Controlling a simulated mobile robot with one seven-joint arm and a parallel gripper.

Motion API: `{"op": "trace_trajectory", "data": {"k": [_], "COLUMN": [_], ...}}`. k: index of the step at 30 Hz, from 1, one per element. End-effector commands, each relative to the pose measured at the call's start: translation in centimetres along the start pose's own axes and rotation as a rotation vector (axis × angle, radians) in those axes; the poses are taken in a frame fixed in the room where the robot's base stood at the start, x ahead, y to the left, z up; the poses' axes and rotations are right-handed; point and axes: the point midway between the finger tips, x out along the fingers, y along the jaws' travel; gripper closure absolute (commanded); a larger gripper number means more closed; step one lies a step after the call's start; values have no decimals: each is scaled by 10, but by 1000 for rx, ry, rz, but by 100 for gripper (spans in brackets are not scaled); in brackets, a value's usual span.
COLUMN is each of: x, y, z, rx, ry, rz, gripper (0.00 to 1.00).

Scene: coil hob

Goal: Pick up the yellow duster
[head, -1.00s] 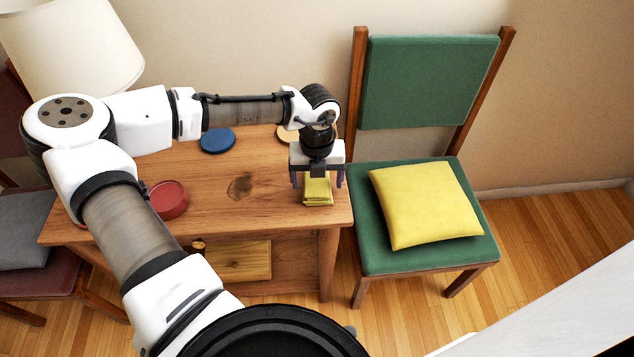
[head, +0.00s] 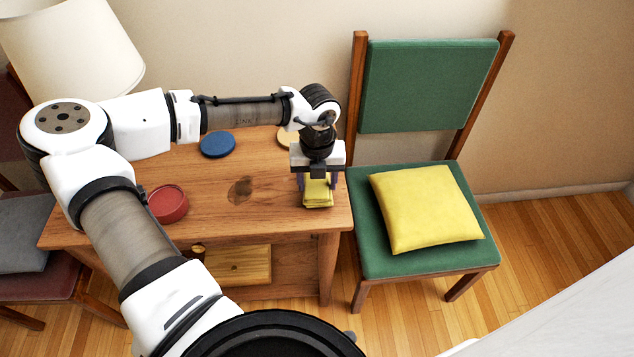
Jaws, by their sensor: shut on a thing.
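The yellow duster (head: 318,194) is a small folded yellow cloth near the right front corner of the wooden table (head: 215,215). My gripper (head: 318,184) points down over it, with a purple-blue finger on each side. The fingers are shut on the duster, and the gripper hides its back part. The duster appears to be at the tabletop; I cannot tell whether it is lifted at all.
A red round dish (head: 168,204), a blue disc (head: 218,145) and a partly hidden cream disc (head: 288,137) are on the table. A white lamp (head: 75,50) stands behind my arm. A green chair (head: 380,262) with a yellow cushion (head: 426,208) stands close on the right.

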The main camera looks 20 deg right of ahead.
Motion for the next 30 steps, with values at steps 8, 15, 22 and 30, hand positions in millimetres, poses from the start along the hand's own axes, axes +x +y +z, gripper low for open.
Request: {"op": "trace_trajectory", "data": {"k": [8, 15, 22, 30], "x": [-61, -132, -175, -191], "y": [0, 0, 0, 0], "z": [1, 0, 0, 0], "rx": [-2, -1, 1, 0], "ry": [-3, -2, -1, 1], "rz": [-3, -2, -1, 1], "gripper": [67, 67, 67, 67]}}
